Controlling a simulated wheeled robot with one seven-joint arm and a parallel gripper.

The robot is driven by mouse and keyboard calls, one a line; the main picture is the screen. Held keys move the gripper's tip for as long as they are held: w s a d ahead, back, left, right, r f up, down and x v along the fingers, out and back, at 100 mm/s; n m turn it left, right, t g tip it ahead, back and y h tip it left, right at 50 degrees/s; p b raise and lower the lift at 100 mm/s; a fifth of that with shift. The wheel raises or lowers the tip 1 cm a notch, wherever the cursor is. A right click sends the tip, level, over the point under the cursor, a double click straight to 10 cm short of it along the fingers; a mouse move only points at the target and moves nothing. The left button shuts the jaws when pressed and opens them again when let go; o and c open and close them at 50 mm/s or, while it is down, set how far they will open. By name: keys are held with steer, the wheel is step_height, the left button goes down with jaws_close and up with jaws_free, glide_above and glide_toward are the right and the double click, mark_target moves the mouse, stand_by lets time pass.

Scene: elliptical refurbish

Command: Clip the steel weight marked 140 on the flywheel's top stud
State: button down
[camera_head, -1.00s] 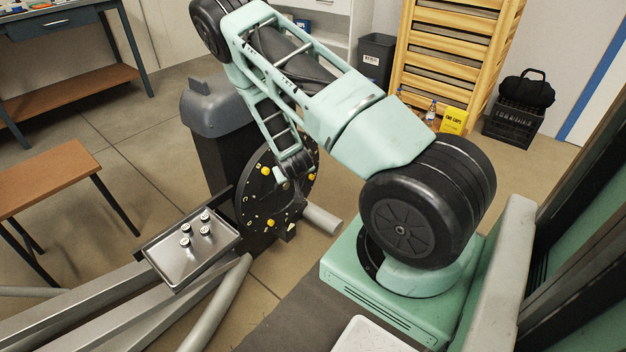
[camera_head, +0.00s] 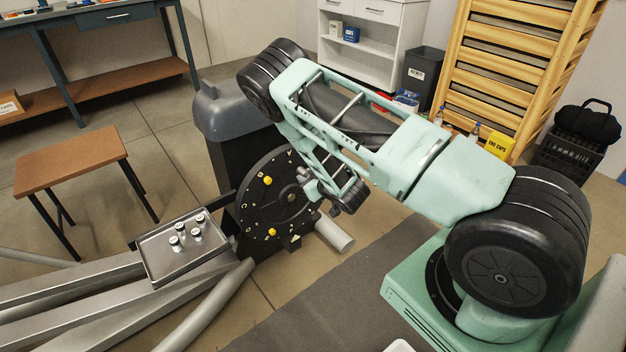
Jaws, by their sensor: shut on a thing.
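The flywheel (camera_head: 255,212) is a black upright disc with yellow studs and small pale marks, on the front of a dark housing. One yellow stud (camera_head: 268,181) shows at its upper left. My gripper (camera_head: 308,187) is at the flywheel's right side, in front of or close to its rim. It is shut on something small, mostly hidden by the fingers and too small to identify. Several small steel weights (camera_head: 196,234) stand upright on the metal tray (camera_head: 160,270) left of the flywheel. Their markings are too small to read, so I cannot tell which is 140.
A grey cylinder (camera_head: 334,234) sticks out right of the flywheel. Grey frame beams (camera_head: 90,300) run below the tray. A brown-topped stool (camera_head: 70,160) stands at left. A bin (camera_head: 420,75), wooden rack (camera_head: 500,60) and black crate (camera_head: 570,158) stand behind. Floor is open between stool and housing.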

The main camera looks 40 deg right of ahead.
steer(key=shift+w+a+b, duration=0.1)
steer(key=shift+w+b, duration=0.3)
steer(key=shift+w, duration=1.55)
steer(key=shift+w, duration=0.6)
steer(key=c, duration=1.1)
jaws_free()
steer(key=p, duration=0.1)
glide_toward(300, 169)
steer(key=v, duration=0.5)
steer(key=shift+f, duration=0.1)
